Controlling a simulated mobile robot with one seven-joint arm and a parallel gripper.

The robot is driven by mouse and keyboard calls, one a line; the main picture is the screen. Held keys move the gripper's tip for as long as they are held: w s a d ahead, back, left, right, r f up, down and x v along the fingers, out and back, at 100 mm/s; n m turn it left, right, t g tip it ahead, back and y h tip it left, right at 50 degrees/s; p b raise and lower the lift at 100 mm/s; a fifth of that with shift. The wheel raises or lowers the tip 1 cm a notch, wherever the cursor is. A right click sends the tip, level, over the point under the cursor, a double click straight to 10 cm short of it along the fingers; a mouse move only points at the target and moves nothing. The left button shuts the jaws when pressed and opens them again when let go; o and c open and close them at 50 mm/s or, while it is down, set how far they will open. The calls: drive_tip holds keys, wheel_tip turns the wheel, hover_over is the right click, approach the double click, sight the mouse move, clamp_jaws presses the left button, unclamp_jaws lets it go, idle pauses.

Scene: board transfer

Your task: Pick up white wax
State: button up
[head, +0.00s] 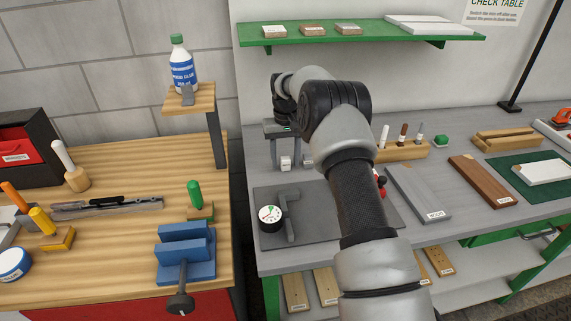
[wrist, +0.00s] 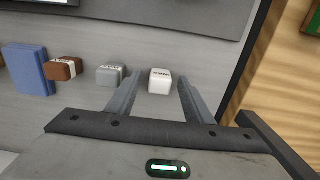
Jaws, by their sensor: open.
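The white wax is a small white block with dark lettering on its face. In the wrist view the white wax (wrist: 160,83) sits on the grey table between the two fingers of my gripper (wrist: 160,92), with a visible gap on each side. In the head view the white wax (head: 285,163) shows below my gripper (head: 285,154), which points down at the back left of the grey table. My gripper is open and holds nothing. Whether the fingertips reach down to the block's height is hard to tell.
A grey block (wrist: 111,76) is close outside the left finger in the wrist view, then a brown block (wrist: 64,68) and a blue block (wrist: 29,69). A dial gauge (head: 270,217) lies on a dark mat in front. A green shelf (head: 370,30) hangs above.

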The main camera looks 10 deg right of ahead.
sight(285, 158)
drive_tip(key=c, duration=1.1)
wheel_tip(285, 158, up, 10)
drive_tip(key=shift+r, duration=0.1)
drive_tip(key=o, duration=0.4)
drive_tip(key=c, duration=0.3)
